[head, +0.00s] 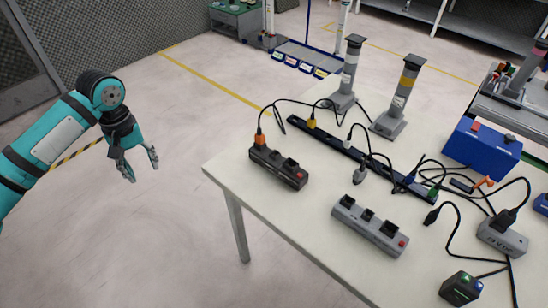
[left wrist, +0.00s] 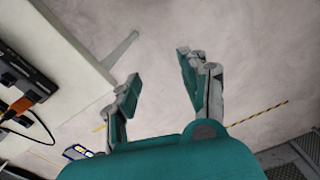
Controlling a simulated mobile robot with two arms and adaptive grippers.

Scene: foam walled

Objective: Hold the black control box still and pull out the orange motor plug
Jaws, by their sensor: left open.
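The black control box (head: 278,167) lies near the left edge of the white table. The orange motor plug (head: 260,139) stands in the socket at its left end, with a black cable rising from it. In the left wrist view the black box (left wrist: 28,77) and the orange plug (left wrist: 20,107) show at the left edge. My left gripper (head: 139,169) is open and empty, out over the floor to the left of the table and apart from the box. It also shows in the left wrist view (left wrist: 158,68). My right gripper is not in view.
The white table (head: 300,213) also bears a grey control box (head: 370,225), a long black strip (head: 345,152), two grey posts, a blue box (head: 480,145) and a grey connector block (head: 502,236). Loose black cables cross its right half. Open floor lies left of the table.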

